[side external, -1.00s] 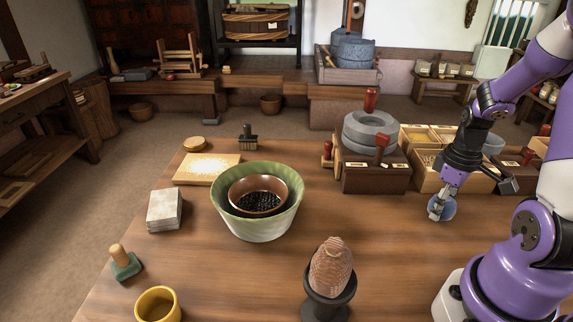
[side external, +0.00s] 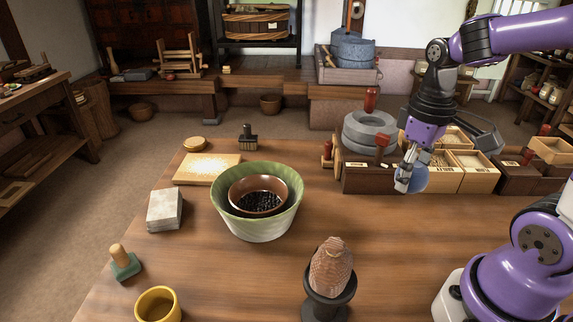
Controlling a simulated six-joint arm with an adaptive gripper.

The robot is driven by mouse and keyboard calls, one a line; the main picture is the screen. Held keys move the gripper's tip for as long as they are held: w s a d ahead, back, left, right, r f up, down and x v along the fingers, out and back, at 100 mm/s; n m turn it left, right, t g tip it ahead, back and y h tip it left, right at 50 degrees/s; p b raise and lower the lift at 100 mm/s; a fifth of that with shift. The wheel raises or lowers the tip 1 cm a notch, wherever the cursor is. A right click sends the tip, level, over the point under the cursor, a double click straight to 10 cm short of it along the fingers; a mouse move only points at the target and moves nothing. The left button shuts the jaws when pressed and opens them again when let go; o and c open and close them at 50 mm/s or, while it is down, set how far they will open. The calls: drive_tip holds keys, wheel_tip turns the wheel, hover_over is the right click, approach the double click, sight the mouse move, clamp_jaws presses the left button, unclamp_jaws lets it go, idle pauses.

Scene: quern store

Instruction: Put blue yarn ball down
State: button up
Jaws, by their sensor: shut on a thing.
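The blue yarn ball (side external: 420,180) is at my gripper (side external: 406,178), which is shut on it. My gripper partly covers the ball's left side. The ball is in front of the wooden boxes (side external: 480,172) and to the right of the dark base of the stone quern (side external: 368,178). It looks raised above the wooden table (side external: 400,240). I cannot tell how high.
A green bowl (side external: 256,228) holds a brown bowl (side external: 284,190) with dark beads. A brown ridged object on a black stand (side external: 326,307) is at the front. Grey blocks (side external: 165,210) and a yellow cup (side external: 157,305) are at left. The table's middle right is clear.

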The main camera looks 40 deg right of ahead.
drive_tip(key=w+a+r, duration=0.5)
drive_tip(key=w+a, duration=0.2)
drive_tip(key=w, duration=0.1)
drive_tip(key=shift+w+r, duration=0.35)
drive_tip(key=shift+w, duration=0.05)
drive_tip(key=s+a+f, duration=0.2)
drive_tip(key=s+f, duration=0.4)
hover_over(384, 215)
drive_tip(key=f, duration=0.6)
drive_tip(key=shift+a+f, duration=0.2)
drive_tip(key=shift+f, duration=0.1)
drive_tip(key=shift+d+f, duration=0.15)
drive_tip(key=shift+f, duration=1.9)
drive_tip(key=shift+f, duration=0.1)
